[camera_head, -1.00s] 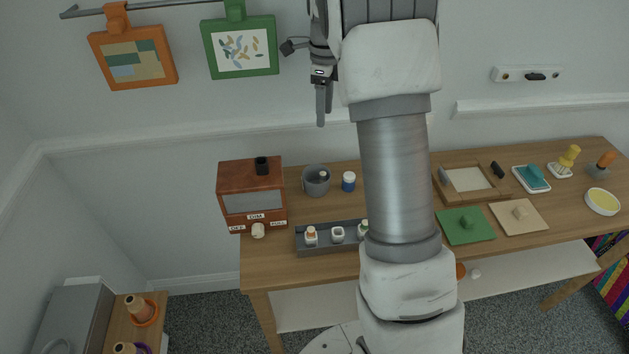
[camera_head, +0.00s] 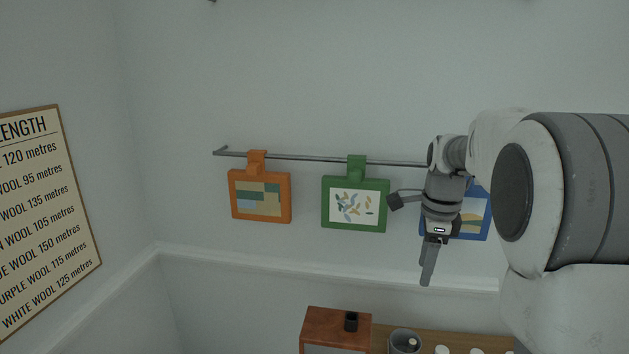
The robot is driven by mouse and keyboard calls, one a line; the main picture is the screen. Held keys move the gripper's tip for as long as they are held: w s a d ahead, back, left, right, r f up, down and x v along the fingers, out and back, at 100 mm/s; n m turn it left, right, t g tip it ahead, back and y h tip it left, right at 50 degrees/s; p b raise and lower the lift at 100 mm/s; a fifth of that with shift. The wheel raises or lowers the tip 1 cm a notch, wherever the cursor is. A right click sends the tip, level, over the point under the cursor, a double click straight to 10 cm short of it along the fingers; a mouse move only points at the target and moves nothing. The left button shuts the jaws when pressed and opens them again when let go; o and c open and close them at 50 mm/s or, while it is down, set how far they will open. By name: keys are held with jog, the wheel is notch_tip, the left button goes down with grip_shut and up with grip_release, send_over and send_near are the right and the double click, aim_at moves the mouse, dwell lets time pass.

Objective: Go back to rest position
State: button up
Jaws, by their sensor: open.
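My gripper (camera_head: 428,268) hangs pointing down in front of the wall, at the end of my raised arm on the right. It is seen edge-on, above the table and clear of it. Nothing shows held in it. It is beside a blue picture frame (camera_head: 480,225), which my wrist partly hides.
An orange frame (camera_head: 261,212) and a green frame (camera_head: 355,225) hang from a wall rail (camera_head: 310,158). Below are a brown wooden box (camera_head: 325,322) and a grey pot (camera_head: 403,338) on the table. A wool length poster (camera_head: 45,215) is on the left wall.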

jog(key=s+a+r+n+t, duration=0.1)
jog(key=s+a+n, duration=0.1)
jog(key=s+n, duration=0.5)
jog(key=s+a+r+n+t, duration=0.1)
jog(key=s+a+n+t, duration=0.1)
jog(key=s+n, duration=0.5)
jog(key=s+a+r+n+t, duration=0.1)
jog(key=s+a+n, duration=0.3)
jog(key=s+n, duration=0.3)
jog(key=s, duration=0.4)
jog(key=shift+s+a+r+t, duration=0.2)
jog(key=shift+s+a+t, duration=0.05)
jog(key=shift+t, duration=0.05)
